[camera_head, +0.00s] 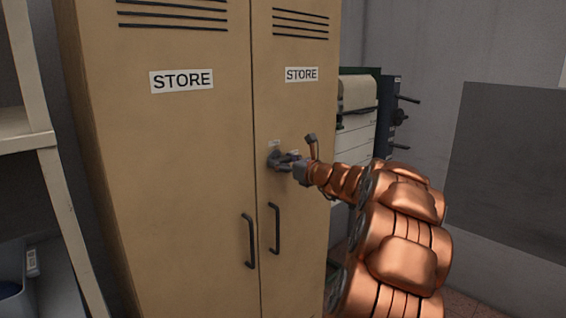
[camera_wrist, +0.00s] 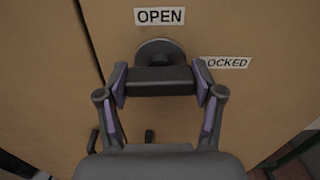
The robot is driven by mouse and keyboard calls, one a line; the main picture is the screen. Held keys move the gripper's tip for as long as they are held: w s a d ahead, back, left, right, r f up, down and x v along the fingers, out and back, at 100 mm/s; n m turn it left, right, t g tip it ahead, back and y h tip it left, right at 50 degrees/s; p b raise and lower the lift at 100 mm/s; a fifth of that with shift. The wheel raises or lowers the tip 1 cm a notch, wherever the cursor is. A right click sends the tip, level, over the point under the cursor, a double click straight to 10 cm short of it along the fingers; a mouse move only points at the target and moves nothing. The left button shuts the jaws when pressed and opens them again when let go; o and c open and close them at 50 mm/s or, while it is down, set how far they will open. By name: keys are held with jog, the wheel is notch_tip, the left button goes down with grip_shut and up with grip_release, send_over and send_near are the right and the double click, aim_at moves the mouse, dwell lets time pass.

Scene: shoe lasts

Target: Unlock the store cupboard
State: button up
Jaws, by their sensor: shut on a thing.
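The tan store cupboard (camera_head: 180,180) stands with both doors shut, each with a STORE label and a dark pull handle. My gripper (camera_head: 284,160) is at the right door, above its pull handle (camera_head: 274,228). In the wrist view my gripper (camera_wrist: 160,82) is shut on a dark turn handle (camera_wrist: 160,79), one finger at each end of its bar. A round dark base (camera_wrist: 160,52) shows behind the bar, against the door. An OPEN label (camera_wrist: 160,16) is above it. A LOCKED label (camera_wrist: 229,62) is to the right, its first letter hidden by a finger.
A pale shelf unit (camera_head: 40,140) stands close at the left. A machine or cabinet with dark levers (camera_head: 390,110) is behind my arm, right of the cupboard. A grey panel (camera_head: 510,170) is on the right wall. Some red floor shows at the bottom right.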

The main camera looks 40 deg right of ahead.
jog(key=shift+n, duration=0.7)
jog(key=shift+f+n+b, duration=0.2)
jog(key=shift+n+b, duration=1.2)
jog(key=shift+n, duration=0.2)
jog(key=n+b, duration=0.5)
jog(key=shift+f+n, duration=0.1)
jog(key=shift+n, duration=0.2)
jog(key=n+b, duration=0.5)
jog(key=shift+a, duration=0.1)
jog(key=shift+n+b, duration=1.2)
jog(key=shift+b, duration=0.1)
jog(key=o, duration=1.1)
jog(key=shift+r, duration=0.2)
jog(key=shift+o, duration=0.2)
